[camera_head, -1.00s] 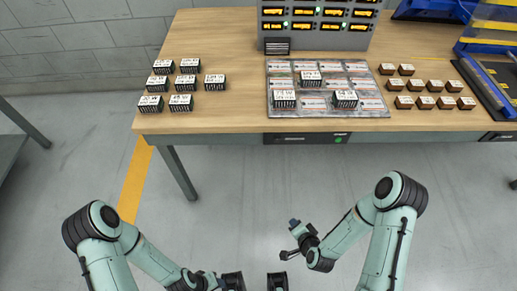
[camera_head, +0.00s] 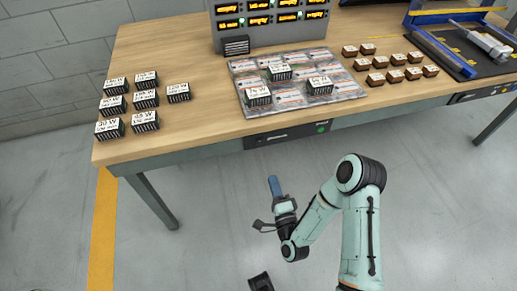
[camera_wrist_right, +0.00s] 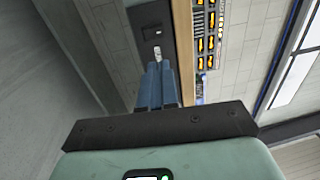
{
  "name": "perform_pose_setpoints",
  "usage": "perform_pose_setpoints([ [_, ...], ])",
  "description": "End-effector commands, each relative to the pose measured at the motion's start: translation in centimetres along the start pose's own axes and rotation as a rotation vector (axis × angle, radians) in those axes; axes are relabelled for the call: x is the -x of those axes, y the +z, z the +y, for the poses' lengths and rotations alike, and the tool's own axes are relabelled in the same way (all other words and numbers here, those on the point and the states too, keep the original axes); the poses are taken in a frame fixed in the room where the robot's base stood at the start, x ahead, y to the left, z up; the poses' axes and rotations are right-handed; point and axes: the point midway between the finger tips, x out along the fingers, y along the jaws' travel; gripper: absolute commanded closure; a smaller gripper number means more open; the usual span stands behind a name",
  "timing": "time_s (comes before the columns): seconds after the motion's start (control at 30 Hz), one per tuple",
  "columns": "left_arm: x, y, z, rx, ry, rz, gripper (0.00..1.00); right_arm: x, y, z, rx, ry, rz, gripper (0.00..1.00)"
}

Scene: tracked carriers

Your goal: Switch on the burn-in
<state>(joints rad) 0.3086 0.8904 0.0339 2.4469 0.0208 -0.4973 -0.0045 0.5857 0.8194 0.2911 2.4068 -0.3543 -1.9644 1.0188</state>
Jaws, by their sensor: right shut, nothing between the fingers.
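A grey rack (camera_head: 229,37) with rows of lit amber displays and some green lights stands at the back of the table; part of it also shows in the right wrist view (camera_wrist_right: 203,40). A dark control panel (camera_head: 262,140) with a green spot sits under the table's front edge. In the right wrist view the panel (camera_wrist_right: 146,18) is ahead, with a small pale part (camera_wrist_right: 157,53) just beyond the fingertips. I cannot tell whether they touch it. My right gripper (camera_head: 274,182) has blue fingers, shut and empty, below and in front of the panel.
A silvery mat (camera_head: 347,88) carries a few labelled black blocks. More labelled black blocks (camera_head: 145,121) stand at the left, small brown blocks (camera_head: 376,79) at the right. A dark tray with a blue frame (camera_head: 445,55) is at far right. The floor in front is clear.

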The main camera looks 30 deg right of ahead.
Motion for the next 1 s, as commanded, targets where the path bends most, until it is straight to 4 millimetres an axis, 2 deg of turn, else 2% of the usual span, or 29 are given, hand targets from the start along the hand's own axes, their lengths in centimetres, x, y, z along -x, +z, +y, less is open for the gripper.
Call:
perform_pose_setpoints([
  [0.17, 0.0, 0.0, 0.0, 0.000, 0.000, 0.000, 0.57, -0.2, 0.0, 0.0, 0.002, 0.000, 0.000, 1.00],
  [0.27, 0.0, 0.0, 0.0, 0.000, 0.000, 0.000, 0.57, -1.0, 0.0, 0.0, 0.003, -0.002, -0.001, 1.00],
  [0.37, 0.0, 0.0, 0.0, 0.000, 0.000, 0.000, 0.57, -2.5, 0.0, -0.1, 0.003, -0.005, 0.000, 1.00],
  [0.8, -0.7, -0.9, -0.3, 0.003, -0.002, 0.026, 0.57, -11.4, 0.0, 0.1, 0.002, -0.001, 0.000, 1.00],
  [1.0, -0.9, -1.4, -0.4, 0.004, -0.003, 0.038, 0.57, -13.5, 0.1, 0.1, 0.002, 0.001, -0.001, 1.00],
])
